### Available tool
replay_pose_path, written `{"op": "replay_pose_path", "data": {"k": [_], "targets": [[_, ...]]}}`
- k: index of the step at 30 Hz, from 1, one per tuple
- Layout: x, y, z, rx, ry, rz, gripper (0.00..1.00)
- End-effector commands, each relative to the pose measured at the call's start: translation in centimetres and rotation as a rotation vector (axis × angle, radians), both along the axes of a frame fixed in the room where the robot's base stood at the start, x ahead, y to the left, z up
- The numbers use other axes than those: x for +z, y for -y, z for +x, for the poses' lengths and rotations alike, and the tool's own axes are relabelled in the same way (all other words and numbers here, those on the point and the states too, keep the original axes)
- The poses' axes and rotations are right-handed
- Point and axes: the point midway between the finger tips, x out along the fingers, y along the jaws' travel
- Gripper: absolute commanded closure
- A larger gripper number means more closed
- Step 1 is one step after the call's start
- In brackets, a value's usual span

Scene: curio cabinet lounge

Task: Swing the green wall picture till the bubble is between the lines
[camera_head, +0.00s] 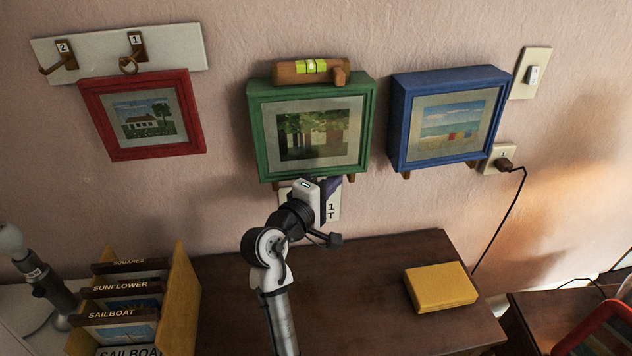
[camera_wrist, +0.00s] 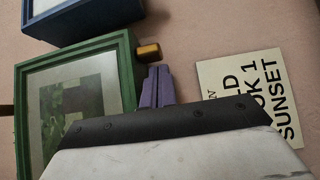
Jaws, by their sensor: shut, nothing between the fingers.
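The green wall picture (camera_head: 313,134) hangs in the middle of the wall and shows trees. It also shows at the left of the wrist view (camera_wrist: 75,105). A wooden spirit level (camera_head: 292,73) lies along its top edge, with a yellow-green vial (camera_head: 312,66). The bubble is too small to place against the lines. Wooden pegs show at the picture's lower edge, the right one (camera_wrist: 148,51) close to my fingers. My gripper (camera_head: 331,184) is shut and empty, its purple fingertips (camera_wrist: 158,75) just below the picture's lower right corner. I cannot tell whether they touch the frame.
A red picture (camera_head: 143,114) hangs tilted at left under a hook board (camera_head: 185,50). A blue picture (camera_head: 450,115) is at right. A lettered card (camera_wrist: 250,95) is on the wall behind my gripper. Below, a dark cabinet top (camera_head: 370,300) holds a yellow book (camera_head: 440,287) and a file box (camera_head: 182,290).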

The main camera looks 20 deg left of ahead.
Motion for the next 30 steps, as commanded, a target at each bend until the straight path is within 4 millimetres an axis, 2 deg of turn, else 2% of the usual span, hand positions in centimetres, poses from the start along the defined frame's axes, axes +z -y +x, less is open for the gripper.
{"op": "replay_pose_path", "data": {"k": [14, 21, 30], "targets": [[0.0, 0.6, 0.3, -0.001, 0.002, -0.002, 1.00], [0.3, 1.7, 1.1, -0.004, 0.025, -0.039, 1.00], [0.2, 1.7, 1.1, -0.002, 0.027, -0.041, 1.00]]}}
